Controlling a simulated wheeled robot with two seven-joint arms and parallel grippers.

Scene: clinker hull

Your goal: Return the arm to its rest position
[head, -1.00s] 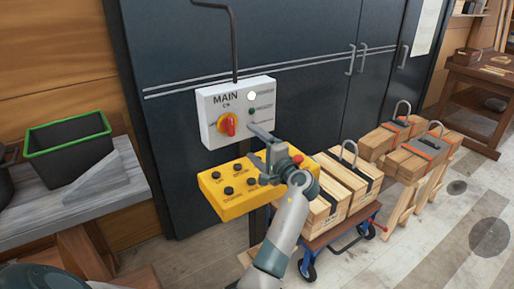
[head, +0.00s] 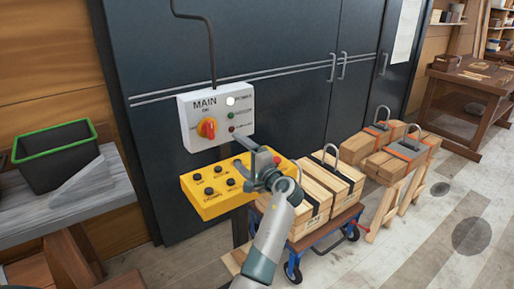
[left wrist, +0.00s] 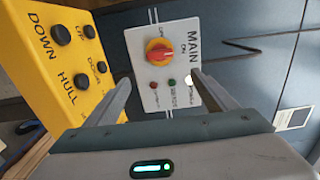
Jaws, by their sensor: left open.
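My left gripper (head: 243,152) is open and empty. In the head view it overlaps the yellow control box and the lower right of the main switch panel. The white panel (head: 187,110) marked MAIN has a red knob on a yellow disc (head: 207,128), a bright white lamp, and green and reddish lamps. In the left wrist view the panel (left wrist: 148,85) shows between my two fingers (left wrist: 160,82), which look apart from it. The yellow control box (head: 205,205) has several black buttons and a red button partly hidden by my gripper. My right gripper is not in view.
Wooden crates with metal handles (head: 318,190) stand on a blue cart (head: 318,241) right of my arm. A green-rimmed black bin (head: 55,155) sits on a grey bench at left. Floor at lower right is clear.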

